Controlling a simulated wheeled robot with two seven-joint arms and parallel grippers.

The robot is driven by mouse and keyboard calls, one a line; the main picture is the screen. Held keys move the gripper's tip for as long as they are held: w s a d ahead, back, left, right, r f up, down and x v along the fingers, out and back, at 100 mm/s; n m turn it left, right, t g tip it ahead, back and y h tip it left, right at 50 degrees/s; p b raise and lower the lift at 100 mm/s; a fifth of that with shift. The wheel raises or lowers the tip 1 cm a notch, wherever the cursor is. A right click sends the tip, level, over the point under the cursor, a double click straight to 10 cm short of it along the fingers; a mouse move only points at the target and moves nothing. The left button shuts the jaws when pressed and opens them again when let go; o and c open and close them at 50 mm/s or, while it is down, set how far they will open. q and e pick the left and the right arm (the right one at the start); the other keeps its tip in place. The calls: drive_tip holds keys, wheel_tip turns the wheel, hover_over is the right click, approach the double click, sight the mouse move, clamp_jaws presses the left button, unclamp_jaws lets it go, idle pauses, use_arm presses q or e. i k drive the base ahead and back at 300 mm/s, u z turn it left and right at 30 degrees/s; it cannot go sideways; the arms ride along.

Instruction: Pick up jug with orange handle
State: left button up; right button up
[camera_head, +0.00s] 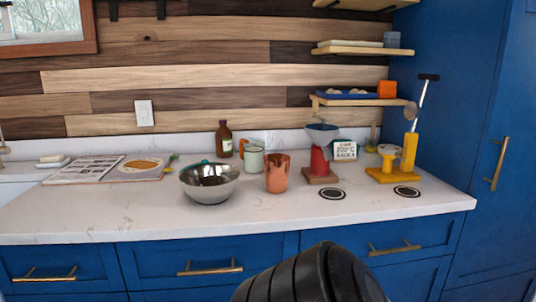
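A pale green jug (255,160) with an orange handle stands upright toward the back of the white counter (120,215). Its handle is on its upper left side. A copper-coloured cup (277,175) stands just in front and to the right of it, close to its lower right edge. A black, ridged part of my own body shows at the bottom of the picture, below the counter edge. Neither of my grippers is in view.
A steel bowl (222,190) stands in front left of the jug, a brown bottle (224,140) behind left. A red device (318,162), a small sign (345,150) and a yellow stand (408,155) are right. An open book (85,170) lies left.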

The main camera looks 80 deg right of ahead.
sight(252, 150)
drive_tip(key=z, duration=2.5)
